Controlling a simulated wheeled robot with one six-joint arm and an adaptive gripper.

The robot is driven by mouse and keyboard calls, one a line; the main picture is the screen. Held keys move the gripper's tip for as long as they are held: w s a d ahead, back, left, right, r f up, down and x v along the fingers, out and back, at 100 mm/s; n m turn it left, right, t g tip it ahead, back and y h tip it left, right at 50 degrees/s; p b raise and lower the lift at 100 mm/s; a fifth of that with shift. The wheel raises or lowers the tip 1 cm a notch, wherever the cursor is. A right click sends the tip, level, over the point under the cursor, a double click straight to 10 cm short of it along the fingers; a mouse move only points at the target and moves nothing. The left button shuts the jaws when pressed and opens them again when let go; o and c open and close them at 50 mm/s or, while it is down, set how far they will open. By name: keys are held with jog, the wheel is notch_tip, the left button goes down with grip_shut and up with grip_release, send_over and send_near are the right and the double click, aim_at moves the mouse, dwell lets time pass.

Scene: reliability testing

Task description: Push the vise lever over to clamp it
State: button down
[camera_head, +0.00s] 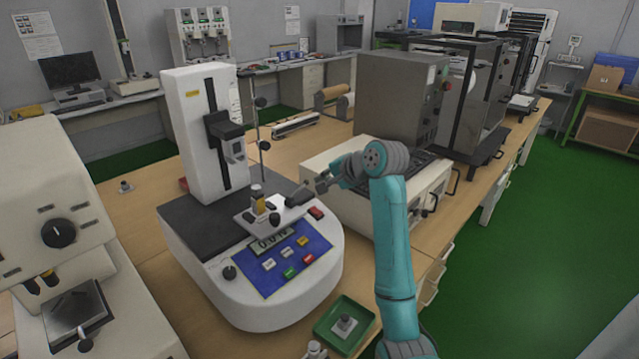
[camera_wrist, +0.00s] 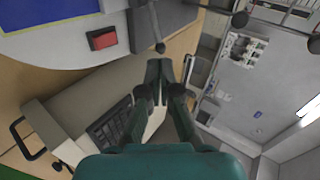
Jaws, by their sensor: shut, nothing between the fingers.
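The vise (camera_head: 257,200) is a small fixture with a yellowish upper part. It stands on the light plate of the white test stand, below the stand's grey head. A small black knob (camera_head: 275,218) beside it looks like the end of the vise lever. In the wrist view a dark knob (camera_wrist: 160,47) shows just beyond my fingertips. My gripper (camera_head: 289,200) is to the right of the vise, low over the stand, with its fingers shut and empty. The shut fingers also show in the wrist view (camera_wrist: 166,68). I cannot tell whether they touch the lever.
The white test stand (camera_head: 185,130) rises behind the vise, with a blue button panel (camera_head: 285,262) in front. A red button (camera_head: 316,213) sits near my gripper. A green tray (camera_head: 326,326) lies at the front. A grey box machine (camera_head: 395,95) stands at right behind my arm.

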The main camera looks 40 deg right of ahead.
jog(key=v, duration=0.8)
jog(key=shift+d, duration=0.15)
dwell(0.4)
